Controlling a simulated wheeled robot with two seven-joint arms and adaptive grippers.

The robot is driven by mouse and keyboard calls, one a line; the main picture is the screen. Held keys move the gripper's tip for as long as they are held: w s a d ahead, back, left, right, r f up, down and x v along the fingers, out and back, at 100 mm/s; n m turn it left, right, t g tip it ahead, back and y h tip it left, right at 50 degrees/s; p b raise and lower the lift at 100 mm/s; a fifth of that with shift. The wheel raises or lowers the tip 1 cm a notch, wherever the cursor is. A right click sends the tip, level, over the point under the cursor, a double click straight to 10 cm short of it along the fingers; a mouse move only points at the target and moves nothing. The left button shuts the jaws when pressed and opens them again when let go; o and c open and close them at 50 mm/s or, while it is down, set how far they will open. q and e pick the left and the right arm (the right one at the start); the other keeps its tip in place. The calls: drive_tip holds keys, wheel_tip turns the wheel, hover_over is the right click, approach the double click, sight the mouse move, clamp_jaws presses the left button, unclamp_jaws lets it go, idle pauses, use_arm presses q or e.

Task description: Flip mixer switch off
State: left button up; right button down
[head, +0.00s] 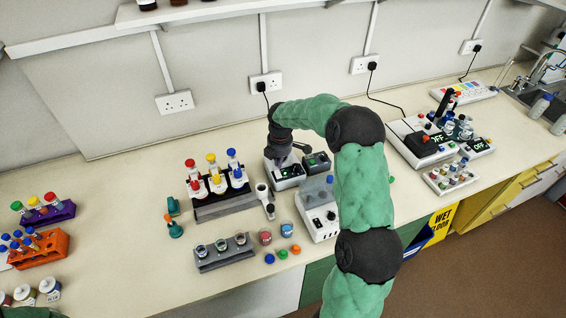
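My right gripper (279,158) is dark and points down at a small white and black device (289,178), which has a small greenish display and controls on its front. I take this device to be the mixer, but no readable label confirms it. The fingertips are small and partly merge with the dark top of the device, so I cannot tell whether they touch it or how far apart they are. The switch itself is too small to make out, and its position cannot be read.
A dark unit (316,163) stands just right of the device. A white box with knobs (323,228) is in front, partly behind my green arm. A bottle rack (225,206) stands left and a pipette (265,200) lies nearby. Small coloured caps lie near the front edge.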

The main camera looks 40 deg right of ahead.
sight(278, 175)
wheel_tip(278, 175, up, 10)
drive_tip(key=s, duration=0.1)
drive_tip(key=shift+a+f, duration=0.15)
drive_tip(key=shift+a, duration=0.05)
drive_tip(key=w+p, duration=0.1)
drive_tip(key=p, duration=0.7)
drive_tip(key=shift+w, duration=0.1)
idle(0.5)
